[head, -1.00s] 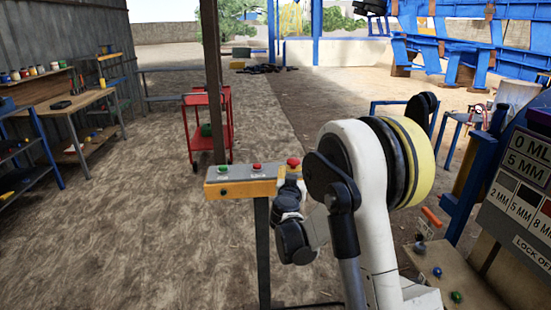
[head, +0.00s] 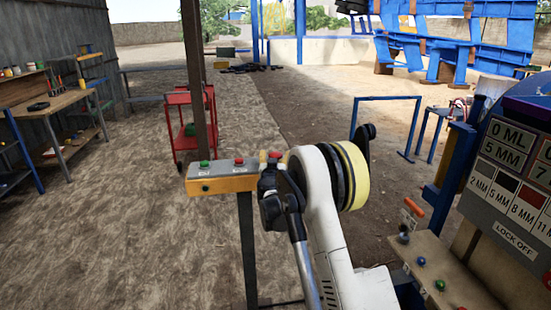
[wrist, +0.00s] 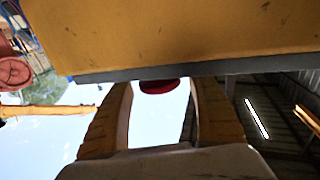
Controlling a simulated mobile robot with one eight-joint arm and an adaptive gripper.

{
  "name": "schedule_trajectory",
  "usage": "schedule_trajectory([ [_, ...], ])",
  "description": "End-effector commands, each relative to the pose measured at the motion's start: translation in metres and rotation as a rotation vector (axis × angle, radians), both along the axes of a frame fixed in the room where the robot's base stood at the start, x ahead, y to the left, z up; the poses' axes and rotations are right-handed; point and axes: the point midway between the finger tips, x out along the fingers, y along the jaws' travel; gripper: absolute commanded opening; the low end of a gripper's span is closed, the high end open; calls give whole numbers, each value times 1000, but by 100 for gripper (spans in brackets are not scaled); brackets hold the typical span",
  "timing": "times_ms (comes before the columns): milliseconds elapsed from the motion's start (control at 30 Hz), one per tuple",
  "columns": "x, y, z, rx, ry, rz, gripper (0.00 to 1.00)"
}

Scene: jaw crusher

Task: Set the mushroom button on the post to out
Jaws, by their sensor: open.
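The control box (head: 222,185), yellow with a grey top, stands on a dark post (head: 247,255) in the head view. A green button (head: 204,163) and a small red button (head: 239,161) are on its top. The red mushroom button (head: 274,155) is at its right end, partly hidden by my arm. In the wrist view the box (wrist: 190,35) fills the upper part and the red mushroom button (wrist: 158,86) shows between the two fingers of my gripper (wrist: 160,92). The gripper is open, one finger on each side; I cannot tell whether they touch the button.
A red cart (head: 190,120) stands behind the box, close to a brown upright pole (head: 194,60). The labelled machine panel (head: 510,180) and a ledge with coloured knobs (head: 440,270) are on the right. A workbench (head: 60,115) is at the left. The floor left of the post is clear.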

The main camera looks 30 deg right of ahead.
Motion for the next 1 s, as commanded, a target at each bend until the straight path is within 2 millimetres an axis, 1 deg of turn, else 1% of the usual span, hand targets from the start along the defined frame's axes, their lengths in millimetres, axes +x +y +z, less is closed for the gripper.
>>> schedule_trajectory([
  [267, 2, -1, 1, 0, 0, 0, 69],
  [367, 2, -1, 0, 0, 0, 0, 42],
  [400, 2, -1, 0, 0, 0, 0, 30],
  [467, 2, -1, 0, 0, 0, 0, 12],
  [500, 2, -1, 0, 0, 0, 0, 4],
  [667, 2, -1, 2, 0, 0, 0, 4],
  [800, 2, -1, 16, 0, 0, 0, 4],
  [1000, 2, -1, 15, -1, 1, 1, 4],
])
